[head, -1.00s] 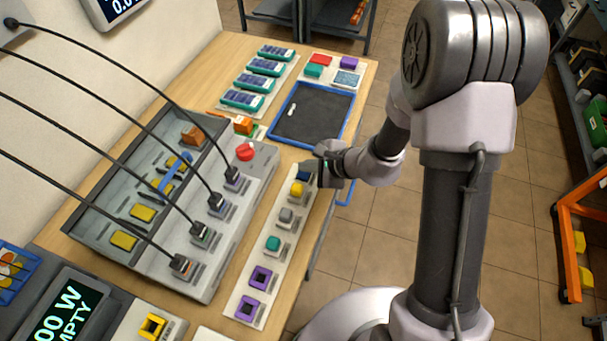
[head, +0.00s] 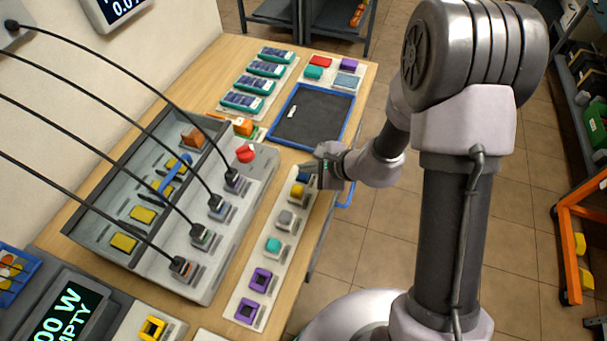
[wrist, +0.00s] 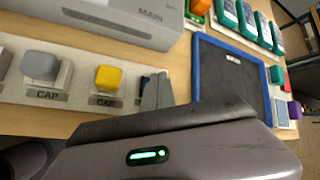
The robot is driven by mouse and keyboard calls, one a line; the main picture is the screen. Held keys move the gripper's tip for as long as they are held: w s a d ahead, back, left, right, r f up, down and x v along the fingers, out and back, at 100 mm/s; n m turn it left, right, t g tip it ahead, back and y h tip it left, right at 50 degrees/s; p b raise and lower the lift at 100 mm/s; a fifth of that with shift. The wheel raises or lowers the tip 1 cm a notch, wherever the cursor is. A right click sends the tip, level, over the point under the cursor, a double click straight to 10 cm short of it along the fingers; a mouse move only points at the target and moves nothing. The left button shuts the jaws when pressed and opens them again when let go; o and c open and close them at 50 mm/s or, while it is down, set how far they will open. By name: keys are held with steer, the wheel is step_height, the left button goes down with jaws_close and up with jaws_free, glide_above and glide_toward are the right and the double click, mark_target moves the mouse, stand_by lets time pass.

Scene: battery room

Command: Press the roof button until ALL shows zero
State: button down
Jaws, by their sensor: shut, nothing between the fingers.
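My gripper (head: 318,166) is shut and empty. It is over the far end of a white strip of coloured caps (head: 262,262), at a dark blue cap (head: 303,178). In the wrist view my fingers (wrist: 157,90) stand right beside or over this blue cap (wrist: 146,86) and partly hide it; I cannot tell whether they touch it. A wall display (head: 118,8) is cut off at the top and shows digits starting with 0. A nearer display (head: 62,318) reads "00 W" and "EMPTY", also cut off. I cannot make out a roof button label or the word ALL.
Beside the strip stands a grey box (head: 205,280) marked MAIN in the wrist view, with a red knob (head: 245,153) and black cables plugged in. Yellow (head: 297,190) and grey (head: 285,217) caps are close to my gripper. A blue-edged black tray (head: 312,118) lies beyond it.

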mark_target(307, 178)
stand_by(0.8)
steer(key=shift+f+b, duration=0.45)
steer(key=shift+b, duration=0.3)
steer(key=shift+f+b, duration=0.35)
steer(key=shift+b, duration=0.15)
steer(key=shift+r, duration=0.15)
stand_by(0.5)
steer(key=shift+r+p, duration=0.4)
steer(key=shift+r, duration=0.25)
steer(key=shift+r, duration=0.1)
steer(key=shift+r+p, duration=1.7)
steer(key=shift+r, duration=0.8)
steer(key=shift+f, duration=0.1)
